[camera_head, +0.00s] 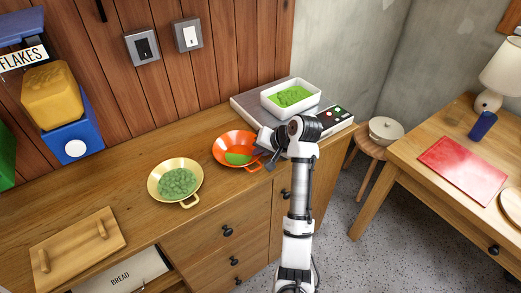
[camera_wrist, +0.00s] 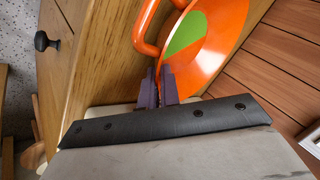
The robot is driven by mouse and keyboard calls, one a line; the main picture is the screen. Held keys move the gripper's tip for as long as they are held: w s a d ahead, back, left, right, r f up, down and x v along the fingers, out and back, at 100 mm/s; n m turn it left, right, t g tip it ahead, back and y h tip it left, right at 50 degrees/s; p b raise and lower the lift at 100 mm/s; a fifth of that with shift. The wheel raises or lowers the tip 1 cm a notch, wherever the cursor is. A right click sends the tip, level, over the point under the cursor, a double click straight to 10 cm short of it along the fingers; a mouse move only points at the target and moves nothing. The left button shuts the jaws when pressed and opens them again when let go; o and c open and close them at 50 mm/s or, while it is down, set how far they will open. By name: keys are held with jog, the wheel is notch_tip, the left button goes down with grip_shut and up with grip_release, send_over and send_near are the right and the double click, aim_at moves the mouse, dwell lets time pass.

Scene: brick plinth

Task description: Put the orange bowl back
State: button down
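The orange bowl (camera_head: 226,141) is a wide, shallow pan with a loop handle and a green patch inside. It is on the wooden counter, right of the yellow bowl. My gripper (camera_head: 271,160) is at its right edge. In the wrist view the orange bowl (camera_wrist: 222,40) fills the upper middle, with one handle beside the fingertips. My gripper (camera_wrist: 160,86) has its two fingers close together at the rim, seemingly pinching it. The fingers hide that part of the rim. I cannot tell whether the bowl is lifted.
A yellow bowl (camera_head: 159,170) with green pieces stands left on the counter. A white dish (camera_head: 271,105) of green food sits on a grey appliance (camera_head: 243,104) behind my gripper. A wooden board (camera_head: 78,246) lies front left. The wooden wall closes the back.

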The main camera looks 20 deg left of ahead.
jog(key=c, duration=1.9)
grip_release()
jog(key=v, duration=1.2)
jog(key=shift+p, duration=0.4)
